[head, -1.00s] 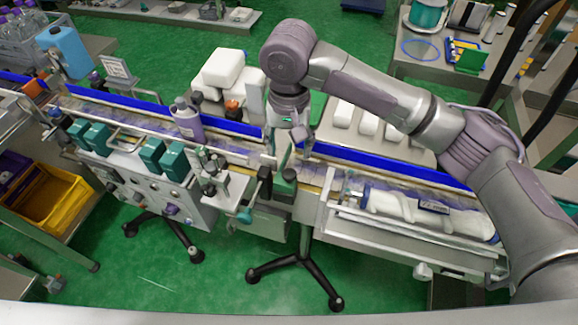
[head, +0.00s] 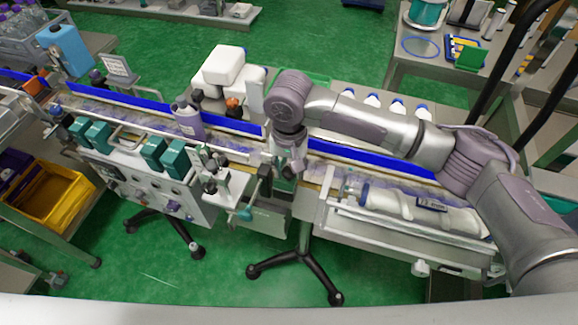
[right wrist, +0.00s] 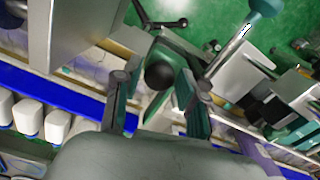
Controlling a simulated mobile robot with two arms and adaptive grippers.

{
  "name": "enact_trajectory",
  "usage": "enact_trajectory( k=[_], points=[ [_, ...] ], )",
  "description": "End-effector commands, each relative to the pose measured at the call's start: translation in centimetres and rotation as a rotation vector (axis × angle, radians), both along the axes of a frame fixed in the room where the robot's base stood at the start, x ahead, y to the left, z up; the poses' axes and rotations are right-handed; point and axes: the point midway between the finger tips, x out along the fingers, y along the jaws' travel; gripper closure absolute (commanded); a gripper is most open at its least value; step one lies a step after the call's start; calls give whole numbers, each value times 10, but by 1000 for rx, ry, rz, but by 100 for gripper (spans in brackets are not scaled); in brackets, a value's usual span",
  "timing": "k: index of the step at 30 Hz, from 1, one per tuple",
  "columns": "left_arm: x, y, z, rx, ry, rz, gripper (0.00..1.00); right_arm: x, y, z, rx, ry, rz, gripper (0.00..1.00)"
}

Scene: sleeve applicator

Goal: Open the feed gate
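The feed gate appears to be the green block with a round black knob (right wrist: 160,75) at the conveyor's near edge. In the right wrist view the knob lies between the two finger pads of my right gripper (right wrist: 155,88), with visible gaps on both sides. The fingers are apart, and I cannot tell whether either touches it. In the head view my right gripper (head: 288,172) points down over the conveyor (head: 240,152) and hides most of the gate. My left gripper is not in view.
White bottles (head: 373,100) stand behind the blue rail. A teal-handled lever (head: 244,213) is just left of the gate.

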Motion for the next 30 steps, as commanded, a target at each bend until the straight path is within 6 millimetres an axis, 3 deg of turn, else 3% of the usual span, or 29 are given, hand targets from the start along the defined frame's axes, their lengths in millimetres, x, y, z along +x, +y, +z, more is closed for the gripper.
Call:
enact_trajectory(
  k=[1, 6, 15, 24, 30],
  points=[
    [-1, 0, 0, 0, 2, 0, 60, 0, 0, 0, 0, 0, 0, 72],
    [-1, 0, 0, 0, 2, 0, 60, 0, 0, 0, 0, 0, 0, 100],
    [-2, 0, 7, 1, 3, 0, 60, -5, 2, 3, -1, 2, 2, 100],
    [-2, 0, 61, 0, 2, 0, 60, -64, 20, 6, -2, 9, 5, 100],
    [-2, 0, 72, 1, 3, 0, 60, -84, 27, 2, -2, 4, 2, 100]
  ],
)
